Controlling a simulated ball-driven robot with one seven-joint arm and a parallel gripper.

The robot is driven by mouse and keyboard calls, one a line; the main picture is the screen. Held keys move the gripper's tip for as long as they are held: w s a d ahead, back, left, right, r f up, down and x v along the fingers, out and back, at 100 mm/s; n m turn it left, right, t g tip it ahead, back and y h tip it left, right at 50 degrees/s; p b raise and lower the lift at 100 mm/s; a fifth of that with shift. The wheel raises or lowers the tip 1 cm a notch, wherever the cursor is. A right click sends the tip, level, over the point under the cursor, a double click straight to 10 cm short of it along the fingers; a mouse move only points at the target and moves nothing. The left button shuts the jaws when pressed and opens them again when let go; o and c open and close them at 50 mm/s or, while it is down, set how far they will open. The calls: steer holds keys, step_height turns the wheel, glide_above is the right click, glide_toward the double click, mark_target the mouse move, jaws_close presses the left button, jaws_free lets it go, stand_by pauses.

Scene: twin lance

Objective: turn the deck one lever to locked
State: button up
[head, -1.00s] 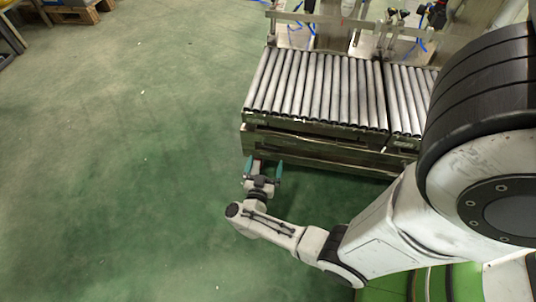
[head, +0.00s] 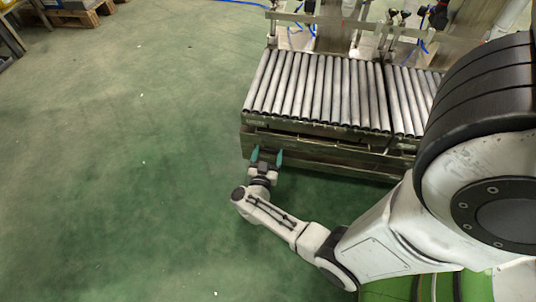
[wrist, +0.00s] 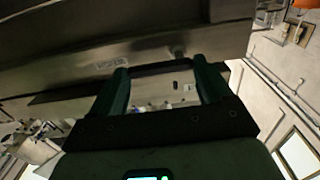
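The roller deck (head: 318,90) stands at the upper right of the head view, with a dark metal front beam (head: 300,138) below its rollers. My gripper (head: 267,156) is open, its two green fingers pointing at the left end of that beam. In the wrist view the spread fingers (wrist: 163,82) reach up to the beam (wrist: 60,60). A small knob-like part (wrist: 178,52) sticks out of the beam just beyond the fingertips, and a dark bar (wrist: 160,68) crosses between them. I cannot tell whether either is the deck one lever, or its position. Nothing is visibly gripped.
A small label (wrist: 110,64) sits on the beam, left of the knob. A second roller section (head: 408,98) adjoins the deck on the right. Frames and blue hoses stand behind. A pallet (head: 78,16) lies far left. The green floor (head: 120,160) left of the deck is clear.

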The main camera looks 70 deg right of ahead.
steer(key=c, duration=0.5)
steer(key=shift+m, duration=0.3)
steer(key=f+m+b, duration=0.1)
steer(key=m, duration=0.4)
steer(key=w+f+m+b, duration=0.1)
steer(key=m, duration=0.5)
steer(key=w+f+m+b, duration=0.1)
steer(key=m, duration=0.5)
steer(key=shift+a+b, duration=0.1)
steer(key=shift+b, duration=0.25)
steer(key=o, duration=1)
steer(key=shift+w, duration=0.1)
steer(key=shift+r, duration=0.1)
